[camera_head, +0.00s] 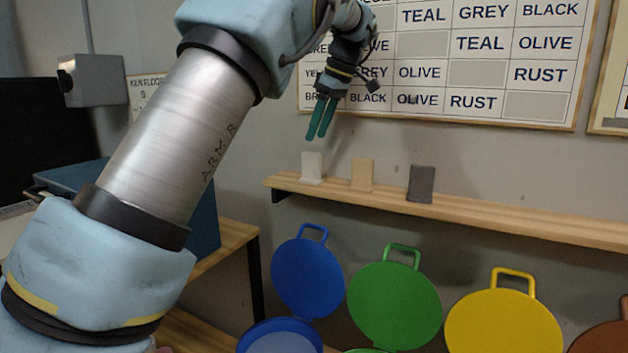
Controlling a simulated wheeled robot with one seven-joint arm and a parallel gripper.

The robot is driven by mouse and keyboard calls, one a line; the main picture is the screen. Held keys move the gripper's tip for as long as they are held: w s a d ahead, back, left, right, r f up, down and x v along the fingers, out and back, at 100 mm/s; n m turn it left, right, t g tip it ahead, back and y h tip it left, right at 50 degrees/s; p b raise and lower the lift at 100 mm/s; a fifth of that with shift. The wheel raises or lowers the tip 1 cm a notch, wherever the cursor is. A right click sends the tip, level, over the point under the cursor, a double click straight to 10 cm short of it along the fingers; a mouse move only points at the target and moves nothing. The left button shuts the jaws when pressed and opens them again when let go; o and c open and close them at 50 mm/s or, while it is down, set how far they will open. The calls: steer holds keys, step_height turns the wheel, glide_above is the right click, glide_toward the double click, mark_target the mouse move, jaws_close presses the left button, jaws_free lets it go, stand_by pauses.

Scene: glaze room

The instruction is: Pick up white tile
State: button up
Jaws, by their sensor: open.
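The white tile (312,165) stands upright near the left end of a wooden shelf (470,212) on the wall. My gripper (316,138) is above the white tile, with its green fingers pointing down. The fingers look apart and nothing shows between them. A small gap shows between the fingertips and the tile's top edge. How far the gripper is in front of the tile, I cannot tell from this one view.
A beige tile (361,174) and a dark grey tile (421,184) stand to the right on the shelf. Below are blue (307,278), green (395,305) and yellow (503,325) round lids. A chart of colour words (480,75) hangs above. The shelf's right part is clear.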

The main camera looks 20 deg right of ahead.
mark_target(307, 177)
steer(key=x, duration=0.3)
steer(key=d+p+x, duration=0.1)
steer(key=x, duration=0.2)
steer(key=p+x, duration=0.1)
steer(key=x, duration=0.2)
steer(key=shift+s+f, duration=0.25)
steer(key=shift+f, duration=0.35)
jaws_close()
